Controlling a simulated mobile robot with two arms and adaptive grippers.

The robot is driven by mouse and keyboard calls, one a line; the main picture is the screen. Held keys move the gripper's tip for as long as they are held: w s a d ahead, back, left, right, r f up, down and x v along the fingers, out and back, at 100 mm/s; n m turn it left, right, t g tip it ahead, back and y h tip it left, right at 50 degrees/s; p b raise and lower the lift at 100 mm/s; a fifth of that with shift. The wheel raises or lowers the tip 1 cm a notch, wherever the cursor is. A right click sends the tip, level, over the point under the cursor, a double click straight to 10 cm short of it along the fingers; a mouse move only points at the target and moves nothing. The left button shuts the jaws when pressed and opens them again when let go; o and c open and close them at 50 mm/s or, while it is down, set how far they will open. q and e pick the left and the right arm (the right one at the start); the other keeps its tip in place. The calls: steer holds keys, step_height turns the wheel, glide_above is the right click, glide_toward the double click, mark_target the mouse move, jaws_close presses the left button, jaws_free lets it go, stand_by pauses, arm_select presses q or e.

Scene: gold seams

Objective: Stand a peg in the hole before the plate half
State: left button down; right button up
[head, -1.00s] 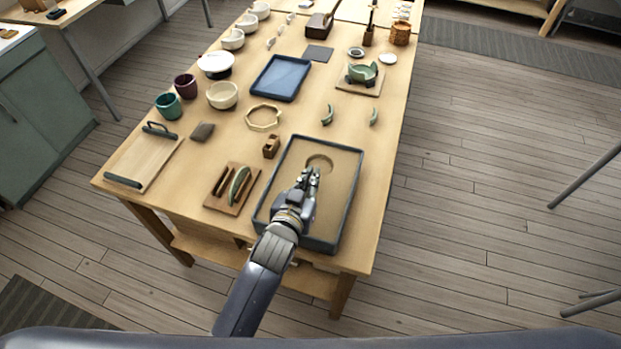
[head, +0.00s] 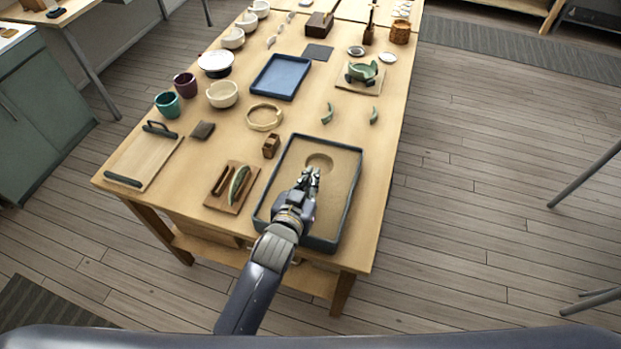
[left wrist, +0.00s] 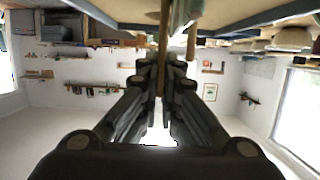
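My left gripper (head: 311,175) is low over the sand-coloured tray in the head view. In the left wrist view its fingers (left wrist: 162,75) are close together on a thin wooden peg (left wrist: 163,38), which points toward the table surface at the picture's top. A second thin wooden piece (left wrist: 191,42) shows just right of it, near a pale green piece partly hidden behind the peg. In the head view a green curved plate half (head: 239,184) stands on a slotted wooden board (head: 216,203), left of the gripper. I cannot make out the hole. My right gripper is not seen.
The dark-rimmed tray (head: 356,180) has a round hollow (head: 319,163) beyond the gripper. A small wooden holder (head: 271,146), a pale ring (head: 265,117) and green shards (head: 374,116) lie farther back. A handled board (head: 140,165) is at left.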

arm_select(q)
steer(key=shift+f+b, duration=0.65)
steer(key=shift+f, duration=0.45)
stand_by(1.3)
steer(key=shift+r, duration=0.1)
steer(key=shift+r+p, duration=2.65)
steer(key=shift+f, duration=0.2)
steer(key=shift+f+b, duration=0.75)
steer(key=shift+f, duration=0.15)
steer(key=shift+f, duration=0.5)
